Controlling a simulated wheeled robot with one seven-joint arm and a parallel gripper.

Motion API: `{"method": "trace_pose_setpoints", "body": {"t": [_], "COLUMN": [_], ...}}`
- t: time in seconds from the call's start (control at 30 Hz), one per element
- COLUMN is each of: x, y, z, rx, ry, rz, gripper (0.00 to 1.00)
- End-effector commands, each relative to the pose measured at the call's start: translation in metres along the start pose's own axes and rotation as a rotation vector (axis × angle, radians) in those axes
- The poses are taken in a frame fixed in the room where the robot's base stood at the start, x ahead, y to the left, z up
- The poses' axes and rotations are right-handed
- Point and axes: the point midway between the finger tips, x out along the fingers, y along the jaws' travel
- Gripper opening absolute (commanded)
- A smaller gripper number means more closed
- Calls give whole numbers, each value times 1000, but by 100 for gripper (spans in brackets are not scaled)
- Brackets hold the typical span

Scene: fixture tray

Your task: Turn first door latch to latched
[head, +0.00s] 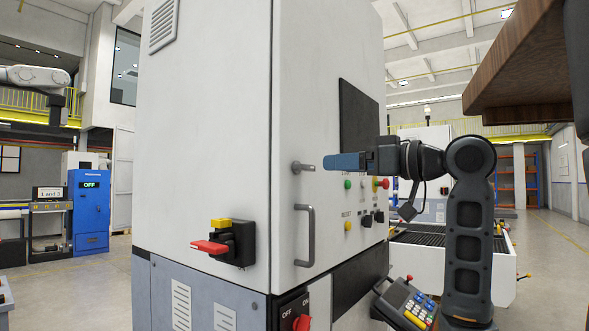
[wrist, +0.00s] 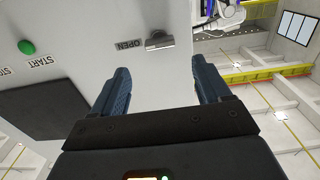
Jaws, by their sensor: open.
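The door latch (head: 303,167) is a short grey lever on the cabinet's right-hand face, above a vertical grey door handle (head: 308,236). In the head view it lies about level, its free end toward my gripper (head: 327,162). In the wrist view the grey latch (wrist: 159,41) shows beyond my fingertips, beside an OPEN label (wrist: 129,44). My gripper (wrist: 160,65) is open and empty in the wrist view, its two blue fingers spread on either side of the latch's line. In the head view the fingers overlap and seem just right of the latch; contact cannot be told.
The cabinet face has a dark panel (head: 358,118) and several coloured buttons, including a green START button (wrist: 26,47). A red-and-yellow switch (head: 230,242) projects from the left face. A wooden slab (head: 520,70) overhangs upper right.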

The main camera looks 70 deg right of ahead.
Motion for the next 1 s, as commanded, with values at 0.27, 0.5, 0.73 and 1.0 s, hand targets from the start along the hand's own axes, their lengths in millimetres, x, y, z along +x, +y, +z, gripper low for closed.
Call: {"method": "trace_pose_setpoints", "body": {"t": [0.27,0.5,0.73,1.0], "x": [28,62,77,77], "y": [-1,0,0,0], "z": [-1,-1,0,0], "rx": [-2,-2,-2,-3], "ry": [-4,-4,-3,-3], "rz": [-4,-2,0,0], "gripper": [77,77,77,74]}}
